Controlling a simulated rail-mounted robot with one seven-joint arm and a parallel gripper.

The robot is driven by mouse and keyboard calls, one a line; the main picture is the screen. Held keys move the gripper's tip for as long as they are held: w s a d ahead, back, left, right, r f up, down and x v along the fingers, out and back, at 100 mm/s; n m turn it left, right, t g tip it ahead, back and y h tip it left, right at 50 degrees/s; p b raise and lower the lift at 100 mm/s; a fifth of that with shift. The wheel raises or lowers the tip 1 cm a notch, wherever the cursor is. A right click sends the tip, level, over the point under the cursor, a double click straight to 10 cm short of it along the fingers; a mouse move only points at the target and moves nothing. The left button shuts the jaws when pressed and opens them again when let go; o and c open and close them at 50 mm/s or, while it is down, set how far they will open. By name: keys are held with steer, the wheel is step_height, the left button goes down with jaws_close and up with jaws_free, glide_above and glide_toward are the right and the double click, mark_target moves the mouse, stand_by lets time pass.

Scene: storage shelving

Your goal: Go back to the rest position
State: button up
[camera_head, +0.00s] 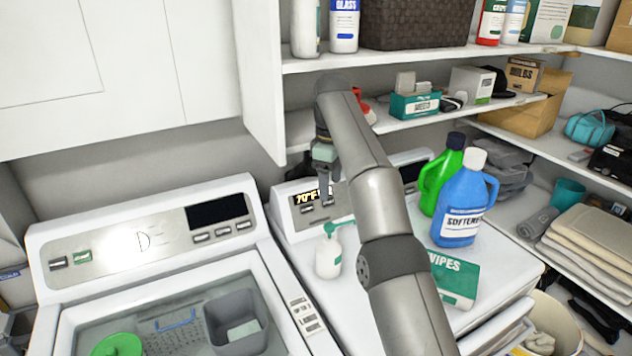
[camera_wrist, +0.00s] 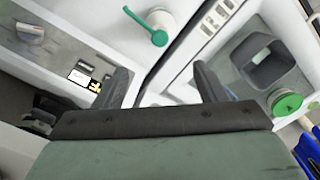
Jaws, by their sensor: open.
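My gripper (camera_head: 326,188) hangs fingers down in front of the control panel of the right white machine (camera_head: 293,262), behind and a little above a white pump bottle with a green top (camera_head: 328,256). In the wrist view my gripper (camera_wrist: 164,84) has its two dark fingers spread apart, with nothing held between them. The pump bottle (camera_wrist: 160,20) shows beyond the fingers there. My arm crosses the middle of the head view and hides part of the machine top and panel.
Loaded shelves (camera_head: 408,118) are close behind and above. The left machine's open tub (camera_head: 180,300) holds a grey bin (camera_head: 236,318) and a green round item (camera_head: 118,345).

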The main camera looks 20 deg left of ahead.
steer(key=shift+d, duration=0.1)
steer(key=s+d+m+b, duration=0.1)
steer(key=s+d+m, duration=0.2)
steer(key=d, duration=0.4)
steer(key=s+d+r+m+b, duration=0.1)
steer(key=s+d+m, duration=0.2)
steer(key=d, duration=0.5)
steer(key=s+d+m+b, duration=0.1)
steer(key=s+d+m, duration=0.2)
steer(key=d, duration=0.4)
steer(key=s+d+f+m, duration=0.4)
steer(key=s+d+f, duration=0.3)
steer(key=s, duration=0.6)
steer(key=s+d+f+m+t+b, duration=0.1)
steer(key=s+d+f+m, duration=0.3)
steer(key=s, duration=0.9)
steer(key=d+f, duration=0.3)
steer(key=f, duration=0.2)
steer(key=shift+d+m, duration=0.15)
steer(key=shift+m, duration=0.25)
